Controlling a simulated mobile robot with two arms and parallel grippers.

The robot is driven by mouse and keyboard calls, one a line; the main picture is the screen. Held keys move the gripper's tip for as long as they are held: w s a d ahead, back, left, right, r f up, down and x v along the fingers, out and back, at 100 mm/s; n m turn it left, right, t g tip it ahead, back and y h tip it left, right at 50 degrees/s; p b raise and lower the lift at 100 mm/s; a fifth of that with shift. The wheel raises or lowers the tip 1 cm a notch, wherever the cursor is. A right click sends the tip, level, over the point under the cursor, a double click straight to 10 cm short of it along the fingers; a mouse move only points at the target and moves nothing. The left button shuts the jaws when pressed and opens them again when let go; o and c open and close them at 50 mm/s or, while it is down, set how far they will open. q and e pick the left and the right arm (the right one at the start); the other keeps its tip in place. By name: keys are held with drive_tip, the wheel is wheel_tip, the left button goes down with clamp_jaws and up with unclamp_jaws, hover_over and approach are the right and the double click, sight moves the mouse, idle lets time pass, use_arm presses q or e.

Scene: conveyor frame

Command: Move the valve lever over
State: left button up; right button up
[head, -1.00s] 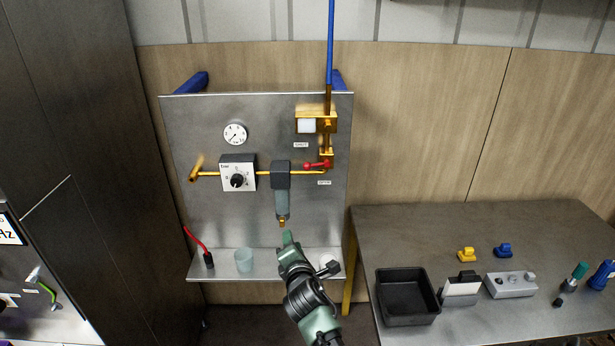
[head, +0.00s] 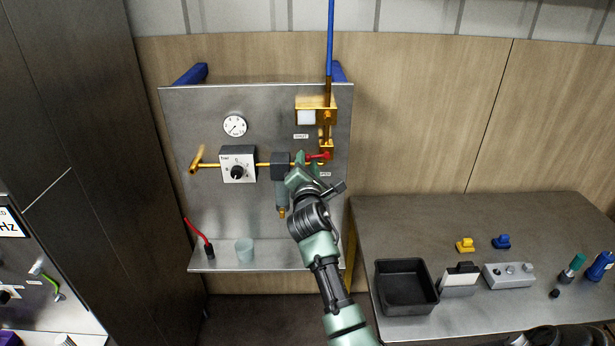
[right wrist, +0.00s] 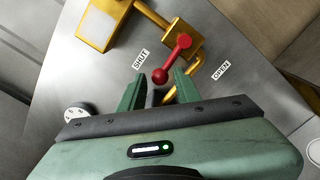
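The red valve lever (head: 319,156) is on the brass pipework at the right of the upright metal panel (head: 200,120). It points left from its pivot in the head view. In the right wrist view the lever (right wrist: 172,58) ends in a round red knob, between the SHUT label (right wrist: 140,58) and the OPEN label (right wrist: 221,70). My right gripper (right wrist: 160,80) is open, with one finger on each side of the knob at the fingertips. I cannot tell whether either finger touches it. The right gripper (head: 308,160) partly covers the lever area in the head view. My left gripper is not in view.
A grey filter body (head: 281,190) hangs close left of my right gripper. A dial box (head: 238,165) and a gauge (head: 235,126) are further left. A table with a black tray (head: 405,286) stands right.

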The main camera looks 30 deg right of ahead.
drive_tip(key=shift+w+d+f, duration=0.1)
drive_tip(key=shift+w+d, duration=0.25)
drive_tip(key=shift+w, duration=0.2)
drive_tip(key=shift+c, duration=0.3)
drive_tip(key=c, duration=0.6)
drive_tip(key=shift+f+b, duration=0.45)
drive_tip(key=shift+f, duration=0.3)
clamp_jaws()
drive_tip(key=shift+s, duration=0.1)
drive_tip(key=shift+d+f, duration=0.1)
drive_tip(key=shift+s+d+f+b, duration=0.25)
drive_tip(key=shift+d+f+b, duration=0.1)
drive_tip(key=shift+f, duration=0.35)
